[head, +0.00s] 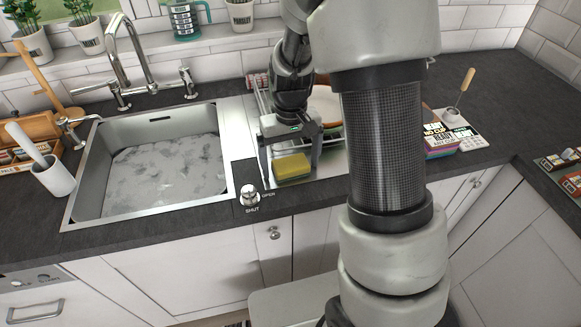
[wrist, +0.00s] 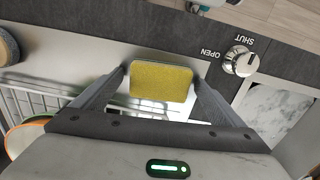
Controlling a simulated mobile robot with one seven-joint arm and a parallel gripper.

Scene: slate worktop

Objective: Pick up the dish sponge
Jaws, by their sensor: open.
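The dish sponge (head: 292,167) is a yellow block with a thin green layer along an edge. It lies on the metal drainer area (head: 325,165) to the right of the sink. In the wrist view the sponge (wrist: 161,82) shows between the two fingers. My gripper (head: 290,170) is open above and around the sponge, with one finger on either side. In the wrist view my gripper (wrist: 160,78) has its fingertips close to the sponge's left and right sides. I cannot tell whether they touch it.
The steel sink (head: 150,165) holds cloudy water on the left. A sink knob (head: 250,195) marked open and shut stands beside the drainer. A wire rack (wrist: 40,105) and plates (wrist: 25,135) are close by. Boxes (head: 440,138) stand to the right.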

